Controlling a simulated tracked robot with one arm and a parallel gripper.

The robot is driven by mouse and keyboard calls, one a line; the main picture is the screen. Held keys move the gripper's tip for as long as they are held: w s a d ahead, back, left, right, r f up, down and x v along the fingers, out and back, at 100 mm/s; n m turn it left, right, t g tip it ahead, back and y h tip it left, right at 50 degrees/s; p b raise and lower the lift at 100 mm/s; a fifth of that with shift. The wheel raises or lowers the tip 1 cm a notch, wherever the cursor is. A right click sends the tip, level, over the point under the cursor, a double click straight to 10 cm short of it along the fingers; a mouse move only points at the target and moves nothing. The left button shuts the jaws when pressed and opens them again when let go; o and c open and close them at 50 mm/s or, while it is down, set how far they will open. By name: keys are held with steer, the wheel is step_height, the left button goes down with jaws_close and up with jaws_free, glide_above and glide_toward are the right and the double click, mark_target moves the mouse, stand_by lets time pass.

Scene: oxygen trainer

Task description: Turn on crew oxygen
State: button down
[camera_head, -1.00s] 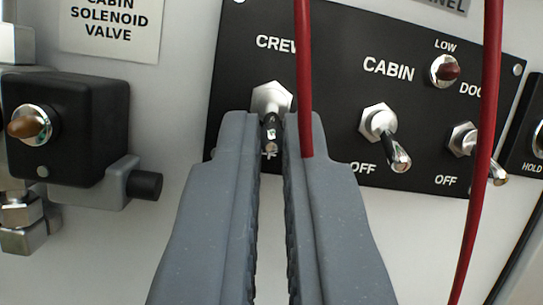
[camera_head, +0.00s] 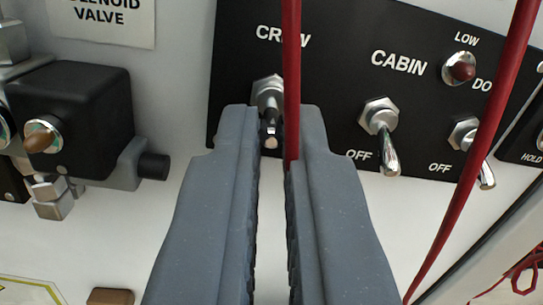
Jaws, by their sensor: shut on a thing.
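The CREW toggle switch (camera_head: 268,90) is on the black panel, with a silver hex nut and a lever that points down. My gripper (camera_head: 269,125) is shut on this lever, its two grey fingertips on either side of it. The lever tip shows in the slot between the fingers. The fingers hide the lettering below the switch. The CREW label (camera_head: 270,34) is partly covered by a red cable (camera_head: 291,60).
The red cable hangs in front of the panel, down to my right finger. The CABIN toggle (camera_head: 382,125) and another toggle (camera_head: 470,140) stand to the right with levers down. A second red cable (camera_head: 490,130) crosses at right. A black valve box (camera_head: 75,110) is at left.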

steer(key=shift+r+g+p, duration=0.8)
steer(key=shift+g+p, duration=0.3)
steer(key=shift+p, duration=2.05)
steer(key=g+p, duration=0.1)
steer(key=p, duration=0.2)
steer(key=shift+r, duration=0.1)
steer(key=shift+g+p, duration=0.3)
steer(key=shift+p, duration=0.8)
steer(key=c, duration=1.6)
jaws_free()
steer(key=shift+s, duration=0.2)
steer(key=b+v, duration=0.2)
steer(key=v, duration=1.1)
steer(key=shift+s+a, duration=0.15)
